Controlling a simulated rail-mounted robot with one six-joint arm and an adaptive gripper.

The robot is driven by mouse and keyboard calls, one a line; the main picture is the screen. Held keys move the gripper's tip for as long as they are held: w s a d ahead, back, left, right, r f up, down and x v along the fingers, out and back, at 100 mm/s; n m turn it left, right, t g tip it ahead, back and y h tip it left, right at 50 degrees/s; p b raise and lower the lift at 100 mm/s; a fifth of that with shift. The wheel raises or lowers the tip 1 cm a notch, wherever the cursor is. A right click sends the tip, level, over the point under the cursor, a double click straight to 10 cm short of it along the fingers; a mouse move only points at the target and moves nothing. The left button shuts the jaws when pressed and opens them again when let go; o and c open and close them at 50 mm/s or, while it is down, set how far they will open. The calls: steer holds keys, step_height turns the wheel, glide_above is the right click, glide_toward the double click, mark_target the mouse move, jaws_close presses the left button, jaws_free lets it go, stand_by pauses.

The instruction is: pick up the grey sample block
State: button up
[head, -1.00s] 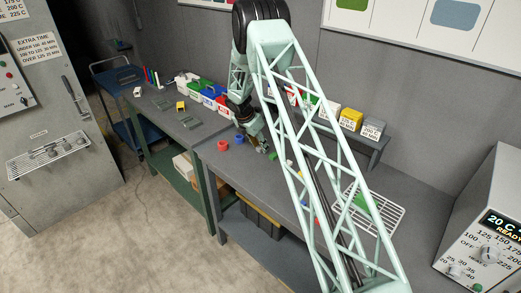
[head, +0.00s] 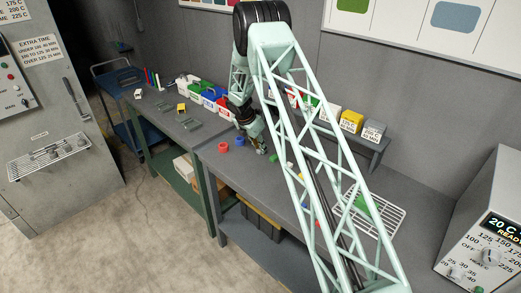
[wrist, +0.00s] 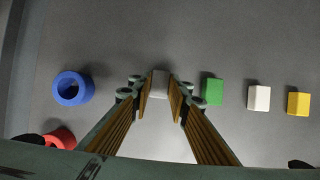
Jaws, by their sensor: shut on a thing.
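The grey sample block (wrist: 159,84) shows in the wrist view between the two fingertips of my gripper (wrist: 160,97). The ribbed fingers are shut on it, one on each side. In the head view my gripper (head: 262,149) is low over the near workbench, right of the blue ring; the grey block cannot be made out there. Whether the block touches the bench is not clear.
A green block (wrist: 212,91), a white block (wrist: 259,97) and a yellow block (wrist: 298,103) stand in a row to the right. A blue ring (wrist: 71,87) and a red ring (wrist: 60,138) lie to the left. A wire rack (head: 375,212) lies further along the bench.

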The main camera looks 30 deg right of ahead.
steer(key=shift+r, duration=0.1)
steer(key=shift+r, duration=1.55)
steer(key=shift+s+r, duration=0.1)
steer(key=shift+s, duration=0.1)
steer(key=s+a+b, duration=0.1)
steer(key=s, duration=0.4)
steer(key=s+a+r+b, duration=0.1)
steer(key=s, duration=0.4)
steer(key=s+a+b, duration=0.1)
steer(key=s, duration=0.4)
steer(key=shift+s+a+r, duration=0.15)
steer(key=shift+a+r, duration=0.05)
steer(key=shift+r, duration=0.05)
